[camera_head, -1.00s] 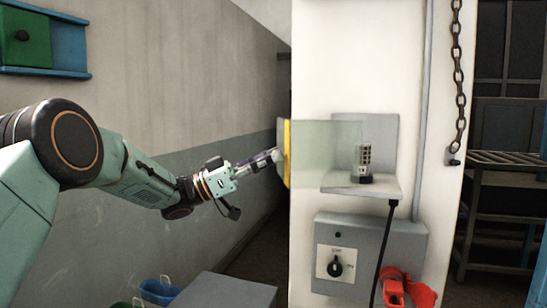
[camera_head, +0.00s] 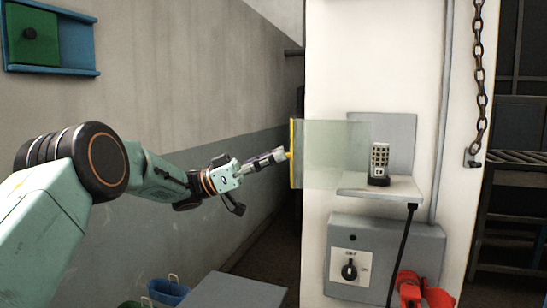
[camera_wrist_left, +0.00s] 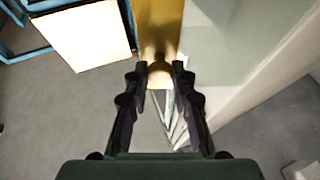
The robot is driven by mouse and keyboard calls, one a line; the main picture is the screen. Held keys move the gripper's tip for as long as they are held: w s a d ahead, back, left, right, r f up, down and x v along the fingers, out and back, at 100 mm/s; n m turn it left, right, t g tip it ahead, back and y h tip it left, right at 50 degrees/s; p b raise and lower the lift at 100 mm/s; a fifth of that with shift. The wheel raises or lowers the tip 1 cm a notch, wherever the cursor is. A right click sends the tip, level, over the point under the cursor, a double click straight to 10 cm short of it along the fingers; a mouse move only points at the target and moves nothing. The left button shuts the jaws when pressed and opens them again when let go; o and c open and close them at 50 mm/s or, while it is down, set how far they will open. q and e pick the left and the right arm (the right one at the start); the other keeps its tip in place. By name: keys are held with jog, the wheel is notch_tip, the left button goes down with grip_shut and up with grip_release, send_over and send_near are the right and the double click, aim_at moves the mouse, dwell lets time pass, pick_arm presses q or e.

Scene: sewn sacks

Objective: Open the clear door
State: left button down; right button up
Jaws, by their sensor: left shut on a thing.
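The clear door (camera_head: 335,150) is a pale green see-through panel with a yellow strip (camera_head: 293,170) along its left edge. It stands in front of the white pillar and the left part of a grey shelf. My left gripper (camera_head: 286,155) reaches the yellow edge from the left and is shut on a yellow handle there. In the left wrist view the gripper's fingers (camera_wrist_left: 159,72) sit on both sides of the handle (camera_wrist_left: 158,80), and the door's pane (camera_wrist_left: 230,55) lies to the right. My right gripper is not in view.
A chain (camera_head: 478,70) hangs right. A grey box top (camera_head: 240,290) is low in front.

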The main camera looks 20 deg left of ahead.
pick_arm(q)
jog(key=c, duration=1.1)
grip_release()
jog(key=v, duration=1.1)
jog(key=shift+s+a+f, duration=0.15)
jog(key=shift+a, duration=0.2)
jog(key=shift+a, duration=0.1)
